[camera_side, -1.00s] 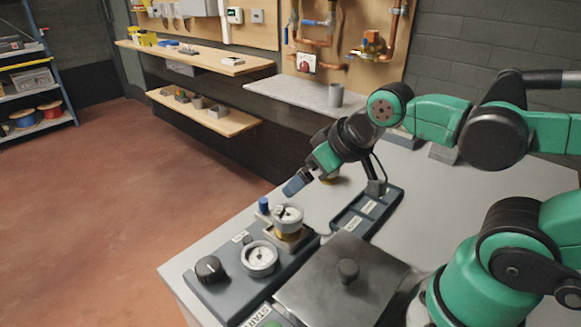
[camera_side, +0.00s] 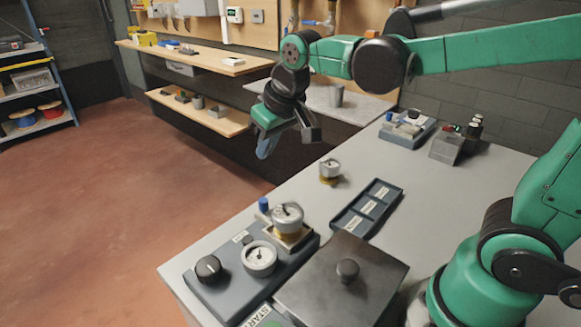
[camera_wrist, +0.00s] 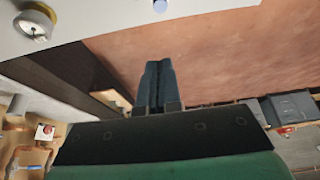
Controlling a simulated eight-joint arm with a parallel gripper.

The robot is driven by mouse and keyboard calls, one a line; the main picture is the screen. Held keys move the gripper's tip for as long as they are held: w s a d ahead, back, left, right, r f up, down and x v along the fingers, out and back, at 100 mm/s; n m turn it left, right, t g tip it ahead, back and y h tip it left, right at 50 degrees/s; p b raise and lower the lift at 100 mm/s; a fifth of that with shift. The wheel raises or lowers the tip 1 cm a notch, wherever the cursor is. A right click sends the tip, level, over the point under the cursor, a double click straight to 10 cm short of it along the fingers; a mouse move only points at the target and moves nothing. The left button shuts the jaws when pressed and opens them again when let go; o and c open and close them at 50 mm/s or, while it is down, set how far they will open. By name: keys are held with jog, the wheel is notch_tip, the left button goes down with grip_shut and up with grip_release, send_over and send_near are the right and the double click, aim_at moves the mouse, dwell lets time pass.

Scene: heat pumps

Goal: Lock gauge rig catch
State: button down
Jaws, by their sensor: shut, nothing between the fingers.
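The gauge rig (camera_side: 240,285) is a dark panel at the table's near left edge. It carries a black knob (camera_side: 208,268), a round white gauge (camera_side: 259,258) and a second gauge (camera_side: 287,217) on a brass fitting in a square seat. A blue-topped post (camera_side: 263,205) stands beside that seat; I cannot tell for certain whether it is the catch, or its state. My gripper (camera_side: 264,150) is shut and empty, pointing down beyond the table's far left edge, apart from the rig. Its fingers fill the wrist view's middle (camera_wrist: 156,85).
A loose gauge (camera_side: 330,170) stands on the table (camera_side: 440,210) behind the rig. A labelled dark tray (camera_side: 366,208) and a lidded metal box (camera_side: 342,280) lie to the right. Wooden shelves (camera_side: 205,112) are at the back.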

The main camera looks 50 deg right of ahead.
aim_at(268, 209)
jog(key=shift+g, duration=0.5)
jog(key=w+f, duration=0.2)
jog(key=f, duration=0.1)
jog(key=w+f, duration=0.2)
jog(key=f, duration=0.1)
jog(key=w+a+f, duration=0.1)
jog(key=w+f, duration=0.1)
jog(key=f, duration=0.1)
jog(key=shift+w+f, duration=0.25)
jog(key=shift+f, duration=0.5)
jog(key=shift+s+d+r, duration=0.1)
jog(key=shift+s, duration=1.85)
